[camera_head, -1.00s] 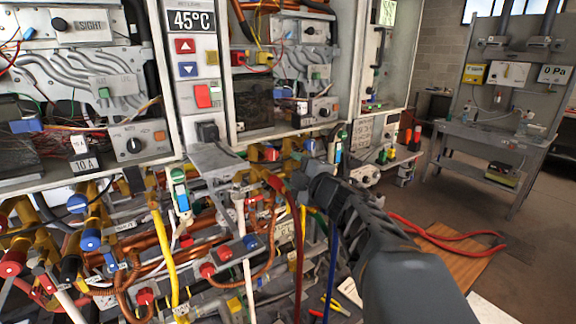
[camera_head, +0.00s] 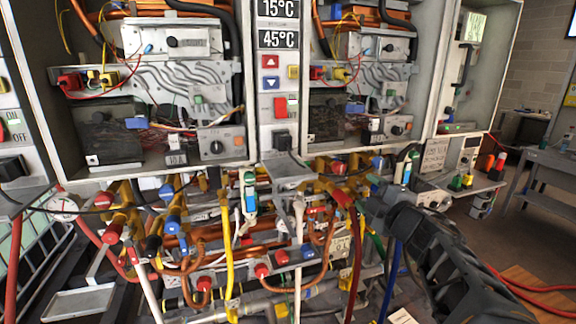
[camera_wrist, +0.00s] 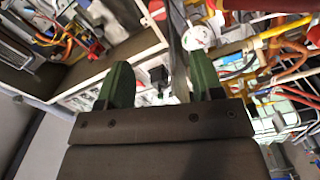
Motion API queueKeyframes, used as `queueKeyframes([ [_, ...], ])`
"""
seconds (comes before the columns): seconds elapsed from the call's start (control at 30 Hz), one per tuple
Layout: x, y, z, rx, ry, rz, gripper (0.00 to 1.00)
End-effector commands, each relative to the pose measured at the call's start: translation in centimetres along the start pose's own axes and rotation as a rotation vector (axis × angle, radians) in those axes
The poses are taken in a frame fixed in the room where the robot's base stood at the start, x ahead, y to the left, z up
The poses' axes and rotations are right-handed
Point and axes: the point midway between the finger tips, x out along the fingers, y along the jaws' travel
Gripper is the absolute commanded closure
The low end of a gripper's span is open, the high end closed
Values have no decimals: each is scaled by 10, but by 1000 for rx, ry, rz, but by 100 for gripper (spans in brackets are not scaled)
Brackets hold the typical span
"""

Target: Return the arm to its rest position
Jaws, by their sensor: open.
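My gripper (camera_head: 372,198) and dark arm reach in from the lower right of the head view. The gripper end is in front of the pipes and valves below the heater cabinets, and the jaws are too small and dark there to make out. In the wrist view my gripper (camera_wrist: 160,84) shows two green fingers spread apart. A dark strip shows between them, and I cannot tell whether it touches either finger. I see no object clearly held.
Two open heater cabinets stand side by side, with a temperature display (camera_head: 278,39) between them. Copper pipes, a yellow hose (camera_head: 228,245) and red and blue valves crowd the space below.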

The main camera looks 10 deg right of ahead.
Motion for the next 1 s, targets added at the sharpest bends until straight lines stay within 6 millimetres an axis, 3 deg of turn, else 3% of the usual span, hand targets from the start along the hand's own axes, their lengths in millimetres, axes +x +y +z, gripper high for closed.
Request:
queueKeyframes([
  [0.17,-6,-3,45,122,-250,21,40],
  [0.27,-25,-17,83,300,-500,43,40],
  [0.33,-42,-38,99,452,-671,33,40],
  [0.43,-67,-79,101,678,-887,-28,40],
  [0.57,-98,-139,71,945,-1109,-193,40],
  [0.7,-128,-190,15,1144,-1252,-431,40],
  [0.83,-141,-213,-31,1216,-1259,-600,40],
  [1.0,-139,-215,-55,1184,-1189,-655,40],
])
